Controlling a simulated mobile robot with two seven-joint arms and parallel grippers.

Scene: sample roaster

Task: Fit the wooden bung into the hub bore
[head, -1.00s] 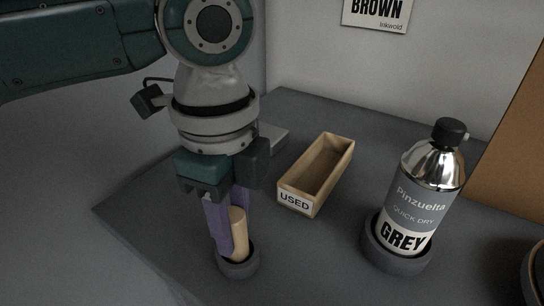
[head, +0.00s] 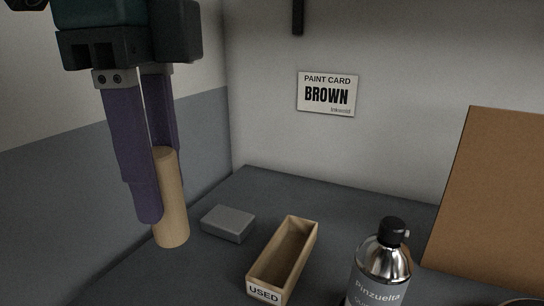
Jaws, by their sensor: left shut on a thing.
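A wooden bung (head: 173,215), a pale cylinder, is held upright in the head view at left. My left gripper (head: 160,195) has purple fingers pointing down and is shut on the bung, which hangs in the air in front of the grey surface. The hub bore cannot be made out in this view. My right gripper is not in view.
A wooden box (head: 288,255) labelled USED stands right of the bung, with a grey block (head: 228,223) behind it to the left. A silver bottle (head: 382,268) is at the lower right. A brown board (head: 490,200) leans at right. A paint card (head: 327,94) reading BROWN is on the wall.

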